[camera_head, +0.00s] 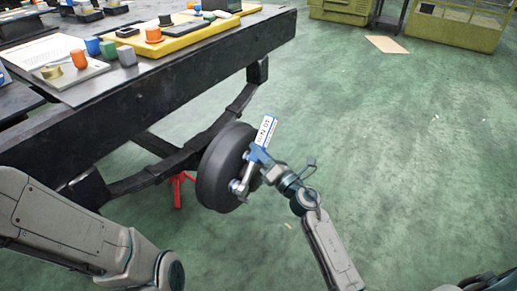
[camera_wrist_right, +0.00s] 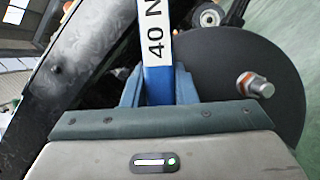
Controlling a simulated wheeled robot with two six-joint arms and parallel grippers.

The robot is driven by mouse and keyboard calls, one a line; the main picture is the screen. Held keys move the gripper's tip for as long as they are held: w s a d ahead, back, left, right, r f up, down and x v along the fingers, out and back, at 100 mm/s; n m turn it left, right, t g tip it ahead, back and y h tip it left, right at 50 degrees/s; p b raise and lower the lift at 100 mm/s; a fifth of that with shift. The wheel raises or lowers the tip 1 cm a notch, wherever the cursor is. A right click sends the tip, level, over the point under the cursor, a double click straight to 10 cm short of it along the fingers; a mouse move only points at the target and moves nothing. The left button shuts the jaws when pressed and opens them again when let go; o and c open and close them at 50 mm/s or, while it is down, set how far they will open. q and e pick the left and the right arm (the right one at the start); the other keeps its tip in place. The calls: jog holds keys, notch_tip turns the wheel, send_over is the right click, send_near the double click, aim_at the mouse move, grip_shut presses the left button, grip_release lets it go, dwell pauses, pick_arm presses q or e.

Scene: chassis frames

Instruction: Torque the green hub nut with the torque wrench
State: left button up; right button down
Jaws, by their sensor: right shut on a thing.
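The torque wrench (camera_head: 265,132) has a blue body and a white label, which reads "40 N" in the right wrist view (camera_wrist_right: 155,42). My right gripper (camera_head: 261,157) is shut on the wrench, in front of a dark round wheel (camera_head: 212,170). A silver metal part (camera_head: 239,187) shows below the gripper against the wheel's face; I cannot tell whether it is engaged with a nut. In the wrist view, a metal stud with a reddish ring (camera_wrist_right: 255,85) sticks out of the dark disc (camera_wrist_right: 225,62). I cannot make out a green nut. My left gripper is out of view.
A dark chassis frame or bench edge (camera_head: 160,85) runs across the upper left, with a yellow tray (camera_head: 185,40) and small coloured parts on top. The green floor to the right is mostly clear.

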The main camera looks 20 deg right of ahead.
dwell(0.3)
jog(key=shift+w+d+f+m+h+p, duration=0.3)
jog(key=shift+d+f+m+h+p, duration=0.1)
jog(key=shift+m+p, duration=0.45)
jog(key=shift+a+f, duration=0.1)
jog(key=shift+s+a+n+b, duration=0.15)
jog(key=shift+n+b, duration=0.2)
jog(key=shift+b, duration=0.25)
jog(key=shift+s+a+r+n+y+b, duration=0.2)
jog(key=shift+a+r+n+y+b, duration=0.1)
jog(key=shift+r+n, duration=0.2)
jog(key=shift+s+a+r+n+y+b, duration=0.2)
jog(key=shift+r+n+y+b, duration=0.15)
jog(key=shift+n, duration=0.25)
jog(key=shift+s, duration=0.1)
jog(key=shift+s+d, duration=0.9)
jog(key=shift+s, duration=0.2)
